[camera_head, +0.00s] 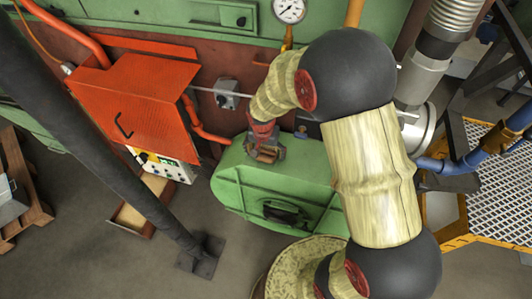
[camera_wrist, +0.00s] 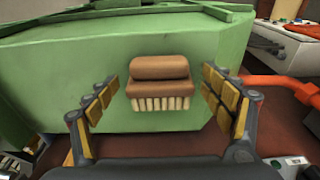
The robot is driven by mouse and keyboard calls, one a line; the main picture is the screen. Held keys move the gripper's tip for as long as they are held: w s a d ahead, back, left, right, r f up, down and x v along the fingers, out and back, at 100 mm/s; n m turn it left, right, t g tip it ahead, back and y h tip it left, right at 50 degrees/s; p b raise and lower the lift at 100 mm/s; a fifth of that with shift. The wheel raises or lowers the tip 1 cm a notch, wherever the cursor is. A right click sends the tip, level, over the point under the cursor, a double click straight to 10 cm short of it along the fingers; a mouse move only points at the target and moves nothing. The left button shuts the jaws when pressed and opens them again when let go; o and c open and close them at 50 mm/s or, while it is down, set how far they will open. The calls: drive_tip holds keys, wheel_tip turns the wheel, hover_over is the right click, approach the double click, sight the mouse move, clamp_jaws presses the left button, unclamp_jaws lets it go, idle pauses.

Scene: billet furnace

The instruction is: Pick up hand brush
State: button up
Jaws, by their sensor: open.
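The hand brush (camera_wrist: 160,84) has a brown wooden handle and pale bristles. In the wrist view it shows against the green casing (camera_wrist: 60,75), bristles toward the bottom of the picture. My gripper (camera_wrist: 161,95) is open, with its yellow-padded fingers on either side of the brush and a visible gap on each side. In the head view the brush (camera_head: 266,155) is a small brown shape on top of the green casing (camera_head: 235,170), directly at my gripper (camera_head: 265,146), partly hidden by it.
An orange-red cabinet (camera_head: 135,95) with a control panel (camera_head: 165,166) stands left of the green casing. A dark slanted post (camera_head: 110,160) crosses the left side. Grey ducting (camera_head: 425,75) and a yellow-edged grating (camera_head: 500,165) are at the right. Grey floor lies open at the lower left.

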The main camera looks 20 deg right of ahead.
sight(266, 149)
drive_tip(key=shift+c, duration=0.4)
drive_tip(key=c, duration=1.3)
drive_tip(key=shift+c, duration=0.2)
drive_tip(key=shift+r, duration=0.5)
wheel_tip(266, 149, up, 2)
drive_tip(key=shift+w+r, duration=0.1)
drive_tip(key=shift+r, duration=0.1)
drive_tip(key=s+a+r, duration=0.2)
drive_tip(key=s+r, duration=0.2)
drive_tip(key=s, duration=0.2)
drive_tip(key=s+a+r+b, duration=0.1)
drive_tip(key=s+a+r, duration=0.1)
drive_tip(key=s+r, duration=0.3)
drive_tip(key=shift+s+a+r, duration=0.25)
drive_tip(key=shift+s+r, duration=0.05)
drive_tip(key=shift+s, duration=0.95)
